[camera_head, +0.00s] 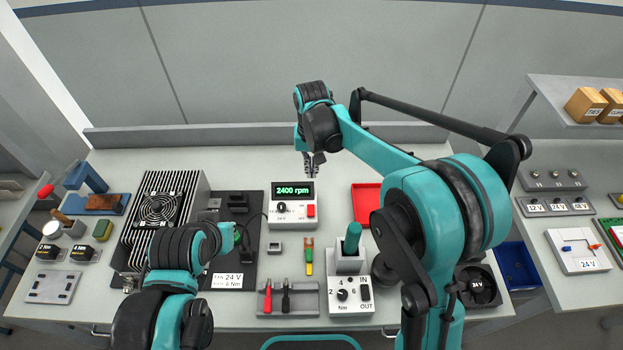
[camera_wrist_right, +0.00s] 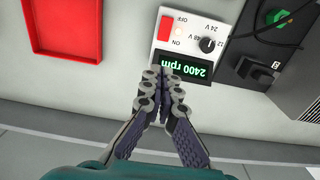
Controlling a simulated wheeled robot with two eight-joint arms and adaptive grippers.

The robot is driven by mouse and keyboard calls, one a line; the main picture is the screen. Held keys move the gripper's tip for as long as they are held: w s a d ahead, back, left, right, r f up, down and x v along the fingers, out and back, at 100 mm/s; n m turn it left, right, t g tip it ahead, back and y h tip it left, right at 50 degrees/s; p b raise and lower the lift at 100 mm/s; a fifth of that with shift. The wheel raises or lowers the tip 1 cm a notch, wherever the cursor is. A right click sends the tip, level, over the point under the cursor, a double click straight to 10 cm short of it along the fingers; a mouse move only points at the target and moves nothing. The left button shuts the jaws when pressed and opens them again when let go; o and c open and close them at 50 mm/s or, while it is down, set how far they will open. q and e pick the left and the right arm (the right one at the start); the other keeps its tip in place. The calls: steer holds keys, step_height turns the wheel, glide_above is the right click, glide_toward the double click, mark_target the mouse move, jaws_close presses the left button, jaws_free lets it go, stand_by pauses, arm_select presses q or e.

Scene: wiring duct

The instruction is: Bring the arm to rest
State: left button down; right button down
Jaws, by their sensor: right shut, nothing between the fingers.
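My right gripper (camera_head: 313,168) is shut and empty, raised above the back of the bench just behind the speed box. It also shows in the right wrist view (camera_wrist_right: 164,98), its fingers together in front of the display edge. The speed box (camera_head: 293,204) is white, with a green display reading 2400 rpm, a black knob and a red switch; it appears upside down in the right wrist view (camera_wrist_right: 193,40). My left arm (camera_head: 185,265) comes in at the lower left, and its gripper is not clearly visible past the wrist.
A red tray (camera_head: 366,204) lies right of the speed box. A finned heatsink with fan (camera_head: 165,208) stands left. A screwdriver tray (camera_head: 288,302) lies in front. A shelf with boxes (camera_head: 585,104) is right.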

steer(key=shift+r, duration=0.5)
steer(key=s+d+r+t+b, duration=0.3)
steer(key=s+d+b, duration=0.1)
steer(key=s+d, duration=0.45)
steer(key=s+d+f+t+b, duration=0.1)
steer(key=s+d+f+b, duration=0.1)
steer(key=s, duration=0.4)
steer(key=s+d+f+t+b, duration=0.2)
steer(key=s+d+f, duration=0.1)
steer(key=s+d, duration=0.2)
steer(key=shift+s+d+f+t, duration=0.3)
steer(key=shift+s+d+f, duration=0.1)
steer(key=shift+s, duration=0.2)
steer(key=c, duration=1.9)
jaws_free()
steer(key=shift+s+d+f, duration=0.1)
steer(key=shift+s+f, duration=0.1)
steer(key=shift+c, duration=0.2)
steer(key=o, duration=0.6)
